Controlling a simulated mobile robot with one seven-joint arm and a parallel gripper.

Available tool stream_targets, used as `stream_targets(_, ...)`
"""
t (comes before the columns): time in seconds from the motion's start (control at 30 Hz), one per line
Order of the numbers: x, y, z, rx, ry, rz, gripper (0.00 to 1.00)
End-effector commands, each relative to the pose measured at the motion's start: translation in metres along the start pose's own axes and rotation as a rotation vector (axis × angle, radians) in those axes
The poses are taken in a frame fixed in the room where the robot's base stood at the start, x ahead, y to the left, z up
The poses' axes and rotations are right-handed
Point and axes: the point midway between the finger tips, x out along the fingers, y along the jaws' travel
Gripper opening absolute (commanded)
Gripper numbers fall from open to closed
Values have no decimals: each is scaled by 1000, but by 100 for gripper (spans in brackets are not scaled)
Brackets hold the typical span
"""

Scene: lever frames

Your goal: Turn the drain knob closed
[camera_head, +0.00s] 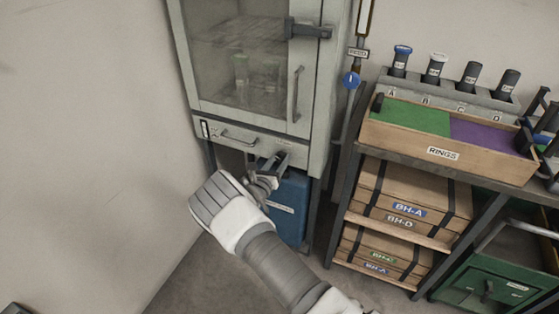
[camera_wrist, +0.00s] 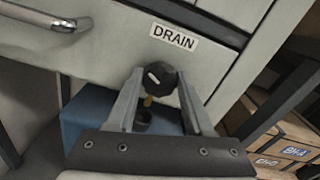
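The drain knob (camera_wrist: 158,78) is a dark, faceted knob with a pale pointer mark tilted across its face. It sits below the white DRAIN label (camera_wrist: 174,37) on the cabinet's lower front panel. In the wrist view my gripper (camera_wrist: 160,80) has one finger on each side of the knob. The fingertips are very close to its sides; I cannot tell whether they touch it. In the head view my gripper (camera_head: 274,165) is at the cabinet's lower front and hides the knob.
A drawer handle (camera_head: 238,137) is left of my gripper, on the same panel. A blue container (camera_head: 291,208) stands below the cabinet (camera_head: 318,110). A shelf unit with a RINGS tray (camera_head: 410,146) and wooden boxes (camera_head: 405,190) stands to the right. A wall is at left.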

Motion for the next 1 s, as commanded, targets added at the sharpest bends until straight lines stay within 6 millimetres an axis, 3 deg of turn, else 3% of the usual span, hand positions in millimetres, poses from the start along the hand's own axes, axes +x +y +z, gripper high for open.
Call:
stream_targets(0.03,0,0,0,0,0,-1,26)
stream_targets(0.2,0,0,0,0,0,-1,0)
stream_targets(0.57,0,-1,0,62,0,-1,0)
stream_targets(1.0,0,-2,-1,411,-1,-1,0)
